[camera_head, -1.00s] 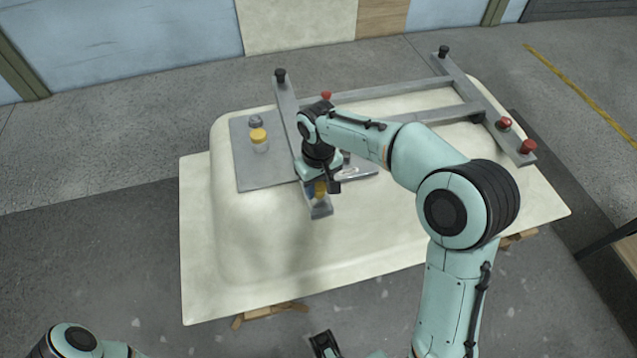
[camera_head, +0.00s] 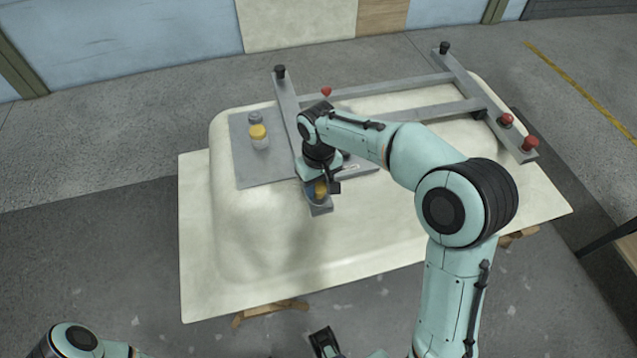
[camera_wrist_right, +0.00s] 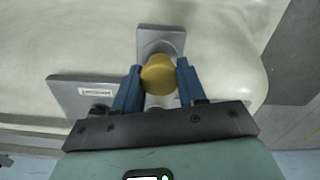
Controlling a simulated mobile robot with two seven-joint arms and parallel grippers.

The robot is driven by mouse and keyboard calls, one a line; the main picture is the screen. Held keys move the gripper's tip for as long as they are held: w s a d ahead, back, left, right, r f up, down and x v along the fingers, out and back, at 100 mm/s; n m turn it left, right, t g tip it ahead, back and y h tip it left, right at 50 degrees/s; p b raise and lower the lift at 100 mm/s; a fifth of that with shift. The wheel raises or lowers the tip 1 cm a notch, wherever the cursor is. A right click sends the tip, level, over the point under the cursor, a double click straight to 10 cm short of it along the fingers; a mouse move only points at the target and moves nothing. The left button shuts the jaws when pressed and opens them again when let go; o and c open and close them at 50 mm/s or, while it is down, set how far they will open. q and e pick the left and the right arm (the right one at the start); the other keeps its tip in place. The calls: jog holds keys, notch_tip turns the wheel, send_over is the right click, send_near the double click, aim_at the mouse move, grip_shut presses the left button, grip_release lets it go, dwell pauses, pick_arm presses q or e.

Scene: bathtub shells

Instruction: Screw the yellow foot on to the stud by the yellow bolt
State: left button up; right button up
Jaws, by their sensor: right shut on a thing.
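The yellow foot (camera_wrist_right: 158,76) is between the blue fingers of my right gripper (camera_wrist_right: 158,84), which is shut on it. In the head view the foot (camera_head: 321,188) shows as a small yellow patch under my right gripper (camera_head: 324,187), at the near end of the grey frame bar (camera_head: 320,209). The stud and the yellow bolt are hidden below the foot and gripper, and I cannot tell how far the foot is on. My left gripper (camera_head: 325,343) is at the bottom edge, partly cut off.
The upturned cream tub shell (camera_head: 250,255) lies under the frame. A grey plate (camera_head: 248,178) carries a yellow-topped jar (camera_head: 259,137) and a grey piece (camera_head: 256,118). Black (camera_head: 279,72) and red feet (camera_head: 529,144) stand on the frame's other ends.

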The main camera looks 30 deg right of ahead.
aim_at(319, 186)
pick_arm(q)
jog(key=shift+s+f, duration=0.1)
jog(key=shift+f, duration=0.2)
pick_arm(e)
jog(key=shift+f, duration=0.45)
jog(key=o, duration=1.1)
pick_arm(q)
jog(key=shift+w+r+p, duration=0.2)
jog(key=shift+r+p, duration=0.3)
jog(key=shift+r, duration=0.15)
jog(key=shift+w+r+p, duration=0.15)
jog(key=shift+r+p, duration=0.35)
jog(key=shift+r, duration=0.1)
pick_arm(e)
notch_tip(319, 186, up, 13)
jog(key=shift+r, duration=0.2)
pick_arm(q)
jog(key=shift+s, duration=0.1)
jog(key=shift+c, duration=0.3)
pick_arm(e)
jog(key=shift+f, duration=0.1)
